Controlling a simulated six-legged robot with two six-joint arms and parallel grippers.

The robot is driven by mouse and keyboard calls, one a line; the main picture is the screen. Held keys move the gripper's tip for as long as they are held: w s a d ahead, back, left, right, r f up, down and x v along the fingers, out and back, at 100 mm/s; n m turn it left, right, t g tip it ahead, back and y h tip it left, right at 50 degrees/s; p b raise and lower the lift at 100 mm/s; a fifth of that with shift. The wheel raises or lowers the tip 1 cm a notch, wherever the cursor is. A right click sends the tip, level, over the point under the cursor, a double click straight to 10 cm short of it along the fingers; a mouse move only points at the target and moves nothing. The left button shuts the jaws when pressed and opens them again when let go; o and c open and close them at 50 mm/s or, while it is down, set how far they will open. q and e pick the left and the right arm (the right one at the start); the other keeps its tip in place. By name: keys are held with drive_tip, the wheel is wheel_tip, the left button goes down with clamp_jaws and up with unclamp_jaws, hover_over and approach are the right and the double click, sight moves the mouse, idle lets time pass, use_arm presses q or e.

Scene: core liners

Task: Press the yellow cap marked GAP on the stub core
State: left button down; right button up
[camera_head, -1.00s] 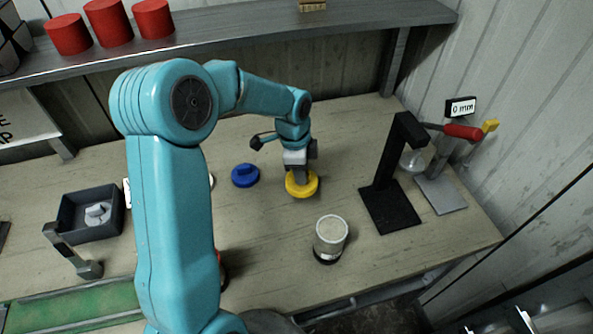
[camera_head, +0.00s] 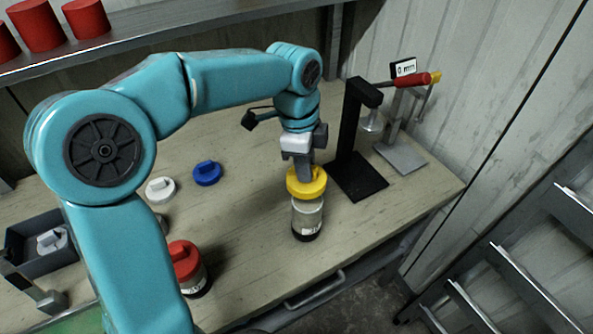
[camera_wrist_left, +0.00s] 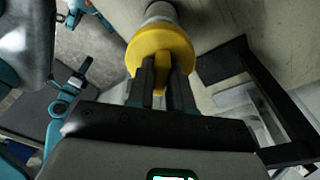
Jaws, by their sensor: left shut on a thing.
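My left gripper (camera_head: 309,175) is shut on the yellow cap (camera_head: 303,188) and points down. The cap sits over the top of the stub core (camera_head: 308,219), a pale upright cylinder with a dark base near the bench's front edge. I cannot tell whether the cap is fully seated. The wrist view also shows the yellow cap (camera_wrist_left: 160,42) between the fingers (camera_wrist_left: 160,85), with the core (camera_wrist_left: 160,12) just beyond it. The GAP marking is not readable.
A black press stand (camera_head: 360,180) and a red-handled gauge (camera_head: 405,150) stand right of the core. A dark bin (camera_head: 30,260) is at far left.

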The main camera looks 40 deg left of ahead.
use_arm(q)
drive_tip(key=shift+w+d+f+b, duration=0.1)
drive_tip(key=shift+d+f+b, duration=0.2)
drive_tip(key=shift+f, duration=0.05)
drive_tip(key=shift+f+b, duration=0.3)
drive_tip(key=shift+f, duration=0.05)
wheel_tip(320, 180, down, 3)
drive_tip(key=shift+a+r+b, duration=0.15)
drive_tip(key=shift+b, duration=1.05)
drive_tip(key=shift+f, duration=0.4)
drive_tip(key=shift+f, duration=0.15)
